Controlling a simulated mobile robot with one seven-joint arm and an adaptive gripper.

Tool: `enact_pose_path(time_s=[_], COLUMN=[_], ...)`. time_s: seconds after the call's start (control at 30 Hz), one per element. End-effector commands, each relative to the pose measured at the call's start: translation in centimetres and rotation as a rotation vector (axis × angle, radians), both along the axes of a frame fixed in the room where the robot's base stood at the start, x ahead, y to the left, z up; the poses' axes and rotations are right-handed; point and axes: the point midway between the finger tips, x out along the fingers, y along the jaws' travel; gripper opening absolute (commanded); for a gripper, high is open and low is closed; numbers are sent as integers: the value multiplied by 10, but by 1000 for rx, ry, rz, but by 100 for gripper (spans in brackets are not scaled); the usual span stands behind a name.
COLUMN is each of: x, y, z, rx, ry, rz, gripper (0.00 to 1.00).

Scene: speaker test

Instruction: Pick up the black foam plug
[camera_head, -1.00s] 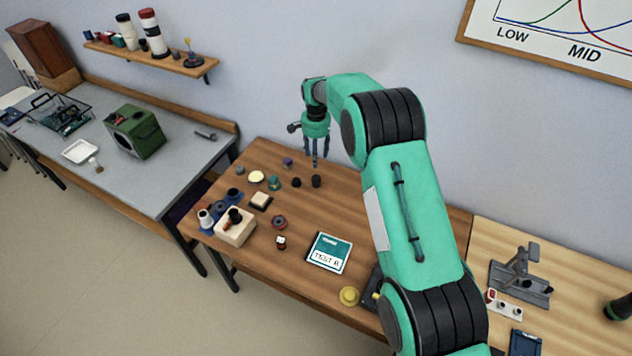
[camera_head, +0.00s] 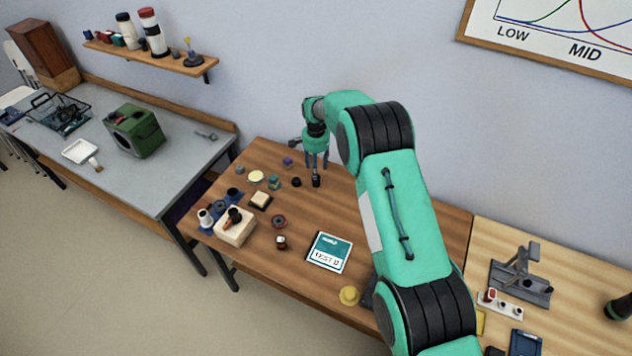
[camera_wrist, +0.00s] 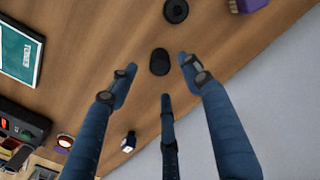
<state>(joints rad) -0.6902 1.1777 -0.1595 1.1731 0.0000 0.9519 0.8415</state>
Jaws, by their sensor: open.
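A short black cylinder that looks like the black foam plug (camera_head: 316,181) stands on the brown wooden table, near its back edge. In the wrist view the plug (camera_wrist: 159,62) lies between the spread fingertips, with bare table around it. My gripper (camera_head: 317,166) points down just above it, with its blue fingers open and empty. I cannot tell whether a fingertip touches the plug. A second small dark round piece (camera_head: 296,182) sits to its left; it also shows at the top of the wrist view (camera_wrist: 175,11).
A purple piece (camera_head: 288,161), a green piece (camera_head: 274,183) and a pale yellow disc (camera_head: 256,177) stand to the left. A teal-and-white box (camera_head: 330,252) lies nearer the front. The wall is close behind the table. The table between plug and box is clear.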

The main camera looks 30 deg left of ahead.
Motion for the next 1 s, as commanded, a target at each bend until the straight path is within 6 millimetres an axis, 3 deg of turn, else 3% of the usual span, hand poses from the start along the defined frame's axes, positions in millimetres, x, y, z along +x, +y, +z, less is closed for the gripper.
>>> enact_pose_path(time_s=[0.17,0.67,1.0], x=[0,1,1], y=[0,0,-1], z=[-12,-16,-45], rx=[1,1,0], ry=[-1,-1,0], rz=[0,0,0], gripper=[49,49,49])
